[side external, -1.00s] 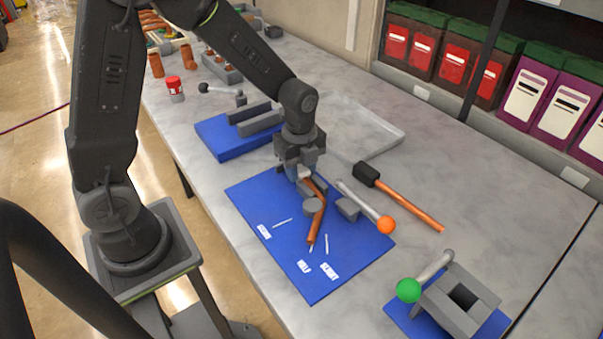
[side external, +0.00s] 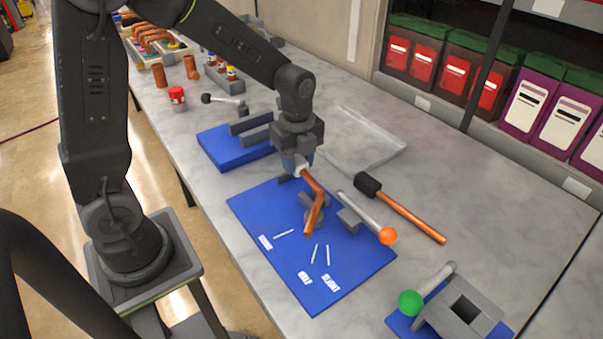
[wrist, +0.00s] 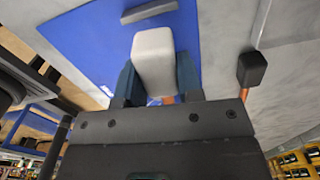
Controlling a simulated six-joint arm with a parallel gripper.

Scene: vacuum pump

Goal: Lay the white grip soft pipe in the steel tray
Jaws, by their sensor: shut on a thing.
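The soft pipe (side external: 316,205) is a bent copper-coloured tube with a white grip (wrist: 153,62) at one end. My gripper (side external: 298,166) is shut on the white grip; in the wrist view the grip sits between the two blue-grey fingers. The pipe hangs at a tilt over the blue mat (side external: 265,215), its free end pointing toward the front, apparently just above the grey supports. The steel tray (side external: 372,139) is a shallow, empty pale tray lying flat on the table behind and right of my gripper.
A black-headed mallet (side external: 400,213) lies right of the mat, near the tray. A rod with an orange ball (side external: 387,235) rests on the mat's right side. A blue block with grey bars (side external: 235,145) stands left of my gripper. A green-knobbed fixture (side external: 455,305) stands front right.

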